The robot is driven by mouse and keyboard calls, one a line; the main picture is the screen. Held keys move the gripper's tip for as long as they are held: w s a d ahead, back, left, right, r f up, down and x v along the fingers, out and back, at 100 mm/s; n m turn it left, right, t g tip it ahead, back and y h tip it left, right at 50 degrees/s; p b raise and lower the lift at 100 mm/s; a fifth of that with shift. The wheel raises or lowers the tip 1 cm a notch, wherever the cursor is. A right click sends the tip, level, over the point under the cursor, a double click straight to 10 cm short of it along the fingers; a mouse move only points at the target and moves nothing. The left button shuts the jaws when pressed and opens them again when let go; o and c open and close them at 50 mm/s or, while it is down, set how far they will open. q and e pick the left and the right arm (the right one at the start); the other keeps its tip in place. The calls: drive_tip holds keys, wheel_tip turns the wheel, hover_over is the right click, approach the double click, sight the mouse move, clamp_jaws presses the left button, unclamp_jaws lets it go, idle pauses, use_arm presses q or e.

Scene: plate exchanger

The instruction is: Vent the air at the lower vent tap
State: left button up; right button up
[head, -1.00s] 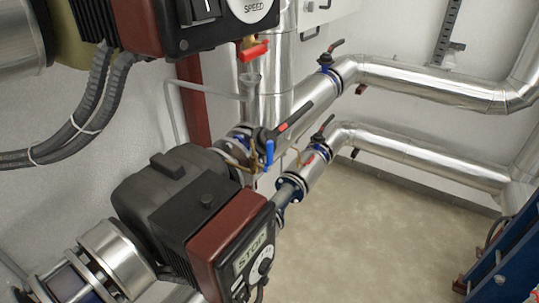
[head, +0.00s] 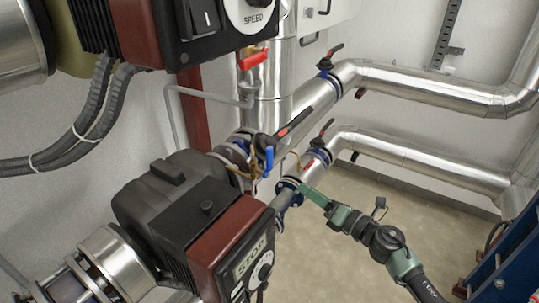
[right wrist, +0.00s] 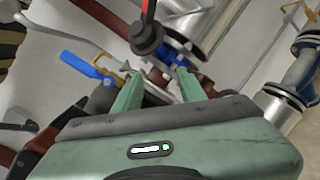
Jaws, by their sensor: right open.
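The lower tap has a blue lever (head: 268,161), which hangs down beside the pipe just above the lower pump. In the right wrist view the blue lever (right wrist: 84,68) is left of my fingers, by a brass fitting (right wrist: 106,79). A tap with a red lever (head: 252,59) is higher up, under the upper pump. My right gripper (head: 306,190) comes in from the lower right, right of and below the blue lever and apart from it. In the right wrist view the fingers of my right gripper (right wrist: 159,76) are spread and hold nothing. My left gripper is not seen.
The lower pump (head: 180,205) with a STOP display fills the lower left. A black valve lever with a red stripe (head: 295,121) slants close above the blue lever. Silver pipes (head: 430,85) run along the back wall. Bare floor (head: 400,200) lies right of the pumps.

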sight(272, 157)
drive_tip(key=s+a+r+n+g+y, duration=0.2)
drive_tip(key=a+r+n, duration=0.1)
drive_tip(key=r+n, duration=0.3)
drive_tip(key=s+a+r+n+g+y, duration=0.1)
drive_tip(key=a+r+n, duration=0.2)
drive_tip(key=r+n, duration=0.35)
drive_tip(key=shift+m, duration=0.35)
drive_tip(key=p+x, duration=0.2)
drive_tip(key=x, duration=0.3)
drive_tip(key=shift+w+a+p, duration=0.3)
drive_tip(key=shift+w+a+f, duration=0.15)
drive_tip(key=shift+w+a, duration=0.25)
drive_tip(key=shift+a, duration=0.1)
clamp_jaws()
